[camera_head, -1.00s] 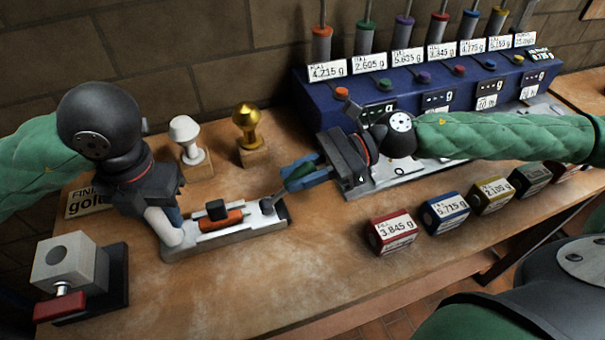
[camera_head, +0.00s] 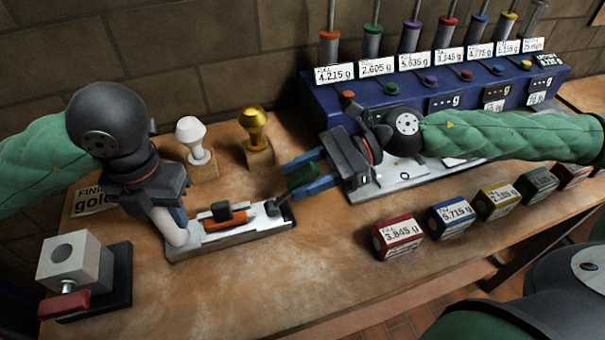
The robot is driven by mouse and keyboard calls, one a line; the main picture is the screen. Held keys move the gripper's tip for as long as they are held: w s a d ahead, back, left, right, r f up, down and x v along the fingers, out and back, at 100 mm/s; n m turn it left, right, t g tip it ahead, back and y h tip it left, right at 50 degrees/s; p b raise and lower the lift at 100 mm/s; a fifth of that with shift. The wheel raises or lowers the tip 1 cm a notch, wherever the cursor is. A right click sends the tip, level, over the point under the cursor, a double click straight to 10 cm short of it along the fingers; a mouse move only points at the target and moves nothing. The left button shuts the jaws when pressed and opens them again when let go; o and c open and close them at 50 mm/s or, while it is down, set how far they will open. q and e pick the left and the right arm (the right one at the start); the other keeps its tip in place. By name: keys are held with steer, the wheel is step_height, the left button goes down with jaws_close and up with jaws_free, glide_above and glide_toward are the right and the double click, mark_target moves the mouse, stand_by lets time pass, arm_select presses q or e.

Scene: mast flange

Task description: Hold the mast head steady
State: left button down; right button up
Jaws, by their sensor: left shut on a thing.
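A light grey upright cylinder (camera_head: 167,222), which I take to be the mast head, stands at the left end of a long grey fixture (camera_head: 240,235). My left gripper (camera_head: 174,222) points down and is shut on it; the far finger is mostly hidden. An orange part (camera_head: 218,217) with a dark block on top lies along the fixture. A green handle (camera_head: 302,177) on a thin rod slopes up from the fixture's right end. My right gripper (camera_head: 303,175) is open, with its blue fingers apart on either side of the handle.
A white stamp-like piece (camera_head: 192,137) and a gold one (camera_head: 253,126) stand behind the fixture on wooden blocks. A grey block vise (camera_head: 75,262) is at front left. Labelled coloured boxes, including a red one (camera_head: 398,238), line the right front. A blue dispenser (camera_head: 320,93) stands behind.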

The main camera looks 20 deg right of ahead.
steer(key=v, duration=1.2)
stand_by(0.3)
steer(key=shift+f, duration=0.15)
steer(key=c, duration=0.9)
steer(key=shift+s+d+f+g+y, duration=0.1)
steer(key=shift+d+f+y, duration=0.15)
steer(key=shift+f, duration=0.2)
steer(key=shift+w+d+f+g+y, duration=0.1)
steer(key=shift+d+f+y, duration=0.2)
steer(key=shift+f, duration=0.2)
steer(key=shift+s+d+f+g+y, duration=0.1)
steer(key=shift+d+f+y, duration=0.15)
steer(key=shift+f, duration=0.2)
jaws_close()
steer(key=shift+d+f+y, duration=0.35)
steer(key=shift+f+y, duration=0.05)
steer(key=shift+f, duration=0.15)
steer(key=shift+d+f+y, duration=0.35)
steer(key=shift+f+y, duration=0.05)
steer(key=shift+f, duration=0.15)
